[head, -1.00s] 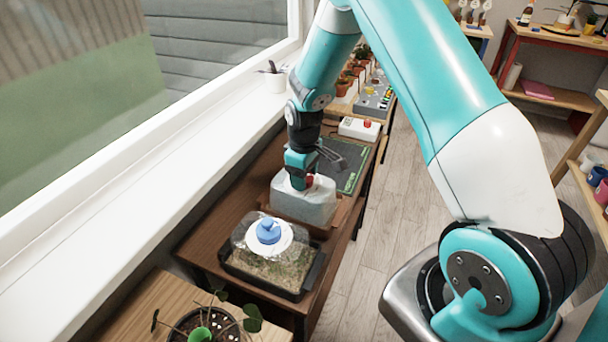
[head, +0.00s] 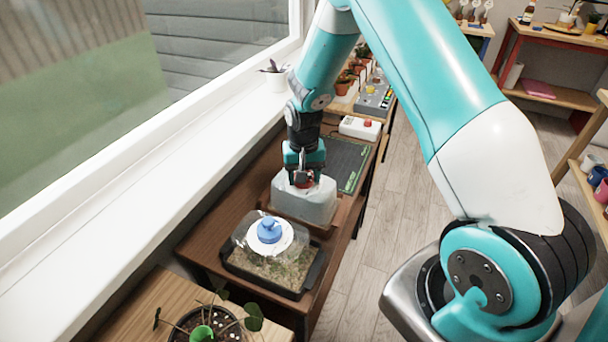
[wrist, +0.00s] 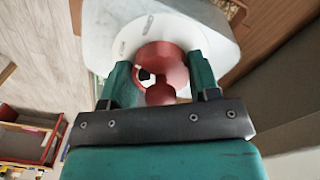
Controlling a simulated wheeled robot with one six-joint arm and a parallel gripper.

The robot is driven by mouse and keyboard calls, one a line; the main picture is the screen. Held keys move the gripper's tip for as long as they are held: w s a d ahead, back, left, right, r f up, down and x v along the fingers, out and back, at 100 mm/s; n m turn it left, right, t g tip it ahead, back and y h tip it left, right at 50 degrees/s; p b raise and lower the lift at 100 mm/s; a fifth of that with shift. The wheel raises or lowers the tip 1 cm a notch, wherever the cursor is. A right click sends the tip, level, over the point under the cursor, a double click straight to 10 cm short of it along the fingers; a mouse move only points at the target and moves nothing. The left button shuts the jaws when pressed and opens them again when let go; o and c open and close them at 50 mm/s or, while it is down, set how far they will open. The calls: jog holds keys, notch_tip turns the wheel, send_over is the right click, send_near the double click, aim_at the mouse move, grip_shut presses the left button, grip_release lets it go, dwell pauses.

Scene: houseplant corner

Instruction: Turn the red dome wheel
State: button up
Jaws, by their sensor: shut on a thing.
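The red dome wheel (wrist: 160,62) sits on top of a translucent whitish dome (head: 303,204) on the table by the window. In the wrist view the wheel lies between the two green fingers of my gripper (wrist: 162,85). My gripper (head: 304,183) points down at the dome's top and is shut on the red wheel. In the head view the gripper hides most of the wheel, and only a little red shows.
A black tray (head: 303,287) under a clear dome with a blue wheel (head: 269,230) stands nearer. A green-edged dark mat (head: 347,162) and a white box with a red button (head: 361,128) lie beyond. A potted plant (head: 205,325) stands in front. The window ledge runs along the left.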

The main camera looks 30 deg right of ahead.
jog(key=m, duration=0.5)
jog(key=shift+m, duration=0.4)
jog(key=shift+a, duration=0.1)
dwell(0.3)
jog(key=o, duration=0.9)
jog(key=shift+o, duration=0.2)
notch_tip(320, 180, up, 18)
jog(key=shift+f+b, duration=0.25)
jog(key=shift+b, duration=0.2)
